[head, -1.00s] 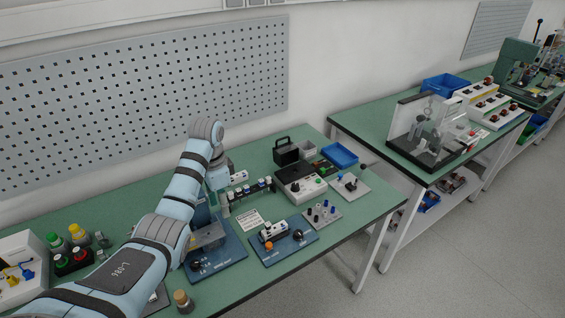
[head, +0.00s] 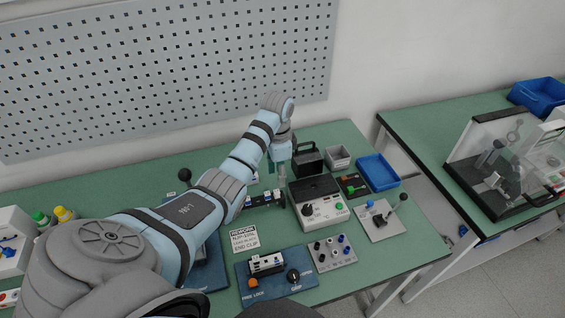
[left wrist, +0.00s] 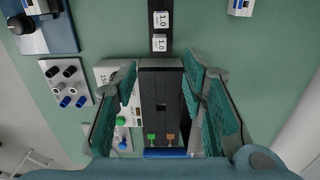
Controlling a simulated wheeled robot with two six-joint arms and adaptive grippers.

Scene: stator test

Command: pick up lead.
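My left gripper (head: 282,178) points down over the back left corner of the white tester (head: 322,211) with its dark top (head: 314,187). In the left wrist view its two teal fingers (left wrist: 162,112) are spread wide, with nothing gripped between them. The dark top (left wrist: 160,90) lies below, between the fingers. A small green piece (left wrist: 150,138) and an orange piece (left wrist: 171,138) show past it on a dark pad (head: 353,186). I cannot tell whether these are the lead; no lead is clearly visible. My right gripper is not in view.
A blue tray (head: 378,172), a grey bin (head: 338,157) and a black handled box (head: 307,160) stand nearby. A lever plate (head: 380,221), a socket plate (head: 332,252) and a blue fixture (head: 276,285) lie nearer. A terminal rail (head: 264,200) is left of the tester.

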